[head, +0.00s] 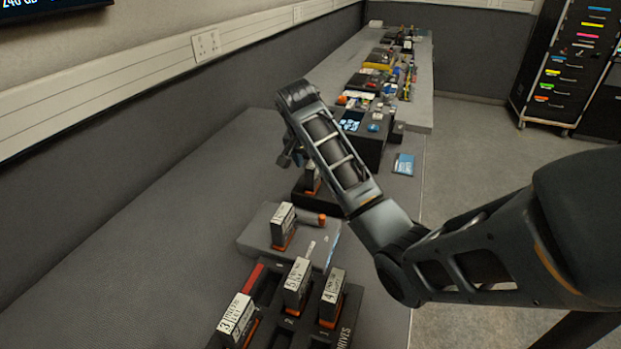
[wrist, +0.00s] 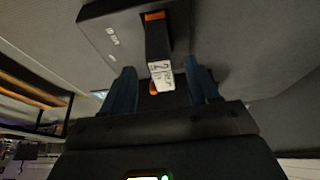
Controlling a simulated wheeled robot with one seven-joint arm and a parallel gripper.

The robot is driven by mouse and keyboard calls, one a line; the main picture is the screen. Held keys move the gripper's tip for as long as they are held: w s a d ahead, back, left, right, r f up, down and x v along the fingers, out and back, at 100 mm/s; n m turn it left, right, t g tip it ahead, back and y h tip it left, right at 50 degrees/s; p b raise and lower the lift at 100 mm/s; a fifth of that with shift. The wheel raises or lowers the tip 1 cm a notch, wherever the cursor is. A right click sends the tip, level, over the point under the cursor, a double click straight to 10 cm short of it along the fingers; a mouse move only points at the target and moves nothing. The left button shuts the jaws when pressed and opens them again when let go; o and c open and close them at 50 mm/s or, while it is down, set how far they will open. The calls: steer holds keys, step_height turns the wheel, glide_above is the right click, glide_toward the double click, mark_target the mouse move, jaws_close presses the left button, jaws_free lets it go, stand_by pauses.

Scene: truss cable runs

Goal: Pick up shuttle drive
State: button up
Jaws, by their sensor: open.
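A drive with a white end label marked 2 (wrist: 161,72) and an orange base stands in a dark dock (wrist: 100,25) in the wrist view. My gripper (wrist: 160,68) is open, with one blue-grey finger on each side of this drive; I cannot tell whether they touch it. In the head view my gripper (head: 291,158) hangs over a black dock (head: 318,199) that holds a partly hidden drive (head: 311,180). Nothing visible is named as the shuttle drive.
A grey dock (head: 257,232) nearer holds another labelled drive (head: 283,226). A black rack (head: 277,318) in front holds drives marked 3, 5 and 4. A black box (head: 371,148) and a blue card (head: 404,164) lie beyond. The bench's left side is clear.

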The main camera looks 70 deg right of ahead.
steer(key=shift+p+x, duration=0.45)
steer(key=shift+x, duration=2.35)
steer(key=shift+d, duration=0.1)
steer(key=shift+c, duration=0.3)
steer(key=shift+r, duration=0.1)
jaws_close()
